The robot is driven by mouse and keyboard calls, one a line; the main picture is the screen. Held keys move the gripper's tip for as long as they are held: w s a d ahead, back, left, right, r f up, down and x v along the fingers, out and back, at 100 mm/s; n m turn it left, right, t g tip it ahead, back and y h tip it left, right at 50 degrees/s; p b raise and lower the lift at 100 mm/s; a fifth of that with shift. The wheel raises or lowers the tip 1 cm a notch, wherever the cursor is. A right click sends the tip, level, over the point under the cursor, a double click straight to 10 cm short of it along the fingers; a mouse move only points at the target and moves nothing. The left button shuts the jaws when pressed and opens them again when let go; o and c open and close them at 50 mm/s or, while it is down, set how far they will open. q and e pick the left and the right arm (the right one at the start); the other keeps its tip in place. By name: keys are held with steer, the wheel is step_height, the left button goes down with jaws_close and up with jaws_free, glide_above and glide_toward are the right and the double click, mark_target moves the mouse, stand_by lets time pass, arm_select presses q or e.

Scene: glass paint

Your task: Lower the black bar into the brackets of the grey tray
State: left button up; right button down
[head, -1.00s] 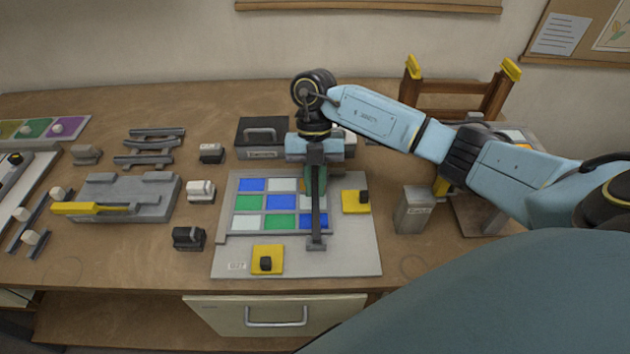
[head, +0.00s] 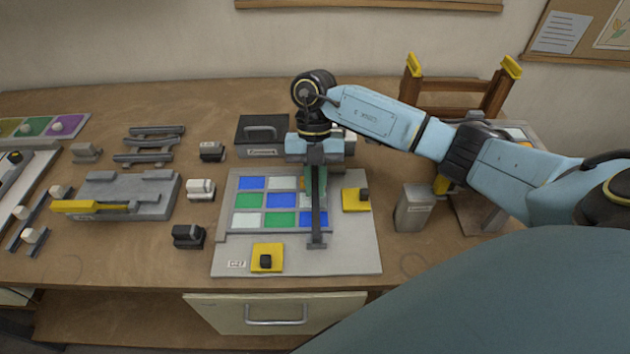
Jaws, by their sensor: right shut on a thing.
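The black bar (head: 317,215) is long and thin and runs from front to back in the head view, with a small foot at its near end. My right gripper (head: 315,182) is above the tray, pointing down, shut on the bar near its far part. The grey tray (head: 345,252) lies flat and carries a grid of blue, green and white panes. The bar is over the right side of this grid. I cannot tell whether it touches the tray. The brackets are not clear, and my gripper hides the bar's far end. My left gripper is not in view.
Two yellow blocks with black knobs, one in front (head: 268,257) and one at the right (head: 355,200), sit on the tray. A grey box (head: 414,208) stands right of it. A grey fixture with a yellow bar (head: 90,207) and several small blocks are to the left.

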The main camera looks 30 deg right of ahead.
steer(key=shift+f, duration=0.1)
steer(key=shift+a+f+b, duration=0.1)
steer(key=shift+f+b, duration=0.55)
steer(key=shift+f, duration=0.2)
steer(key=c, duration=1.3)
jaws_free()
steer(key=shift+r, duration=0.1)
steer(key=shift+r+p, duration=0.75)
steer(key=shift+p, duration=0.1)
steer(key=shift+r+p, duration=2.3)
steer(key=shift+r, duration=0.35)
